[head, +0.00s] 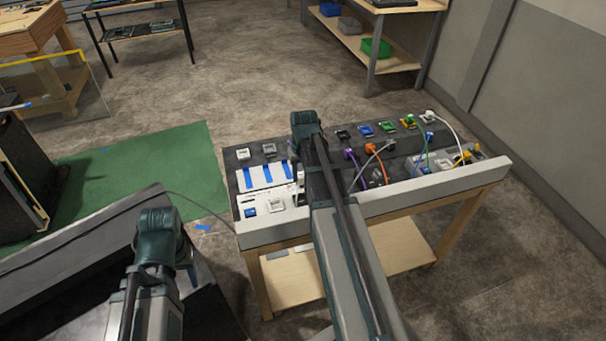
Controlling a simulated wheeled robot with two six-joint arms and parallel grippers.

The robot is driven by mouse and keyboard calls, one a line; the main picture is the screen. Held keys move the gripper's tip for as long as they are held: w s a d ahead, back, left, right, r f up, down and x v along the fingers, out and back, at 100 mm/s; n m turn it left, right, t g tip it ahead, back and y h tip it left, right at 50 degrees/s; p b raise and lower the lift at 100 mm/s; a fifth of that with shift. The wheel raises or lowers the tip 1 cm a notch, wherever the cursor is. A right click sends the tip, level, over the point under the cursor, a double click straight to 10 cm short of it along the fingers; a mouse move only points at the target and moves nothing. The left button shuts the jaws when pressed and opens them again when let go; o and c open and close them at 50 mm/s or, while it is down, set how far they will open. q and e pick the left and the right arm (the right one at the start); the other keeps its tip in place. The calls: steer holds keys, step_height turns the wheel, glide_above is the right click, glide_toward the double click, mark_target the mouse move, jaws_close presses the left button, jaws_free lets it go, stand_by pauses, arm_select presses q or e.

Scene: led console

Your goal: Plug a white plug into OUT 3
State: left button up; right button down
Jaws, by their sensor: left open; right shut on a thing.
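The console (262,226) stands on a wooden table, with rows of coloured sockets and plugs. A white plug (430,115) with a white cable sits at its far right end. The OUT labels are too small to read, so I cannot tell which socket is OUT 3. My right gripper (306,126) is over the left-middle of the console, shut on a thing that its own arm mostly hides. A small white piece (300,178) shows just below it. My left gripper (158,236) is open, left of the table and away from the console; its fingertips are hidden.
Purple, orange, green, blue and yellow plugs with cables crowd the console's right half. A white panel with blue strips (264,176) is at its left. A thin dark cable (200,208) runs off to the left. A green mat (150,165) lies on the floor.

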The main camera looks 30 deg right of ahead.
steer(key=shift+f+b, duration=3.5)
steer(key=shift+f, duration=0.1)
steer(key=shift+f+b, duration=0.8)
jaws_free()
stand_by(0.4)
steer(key=shift+r, duration=0.1)
steer(key=shift+r+p, duration=3.5)
steer(key=shift+p, duration=0.1)
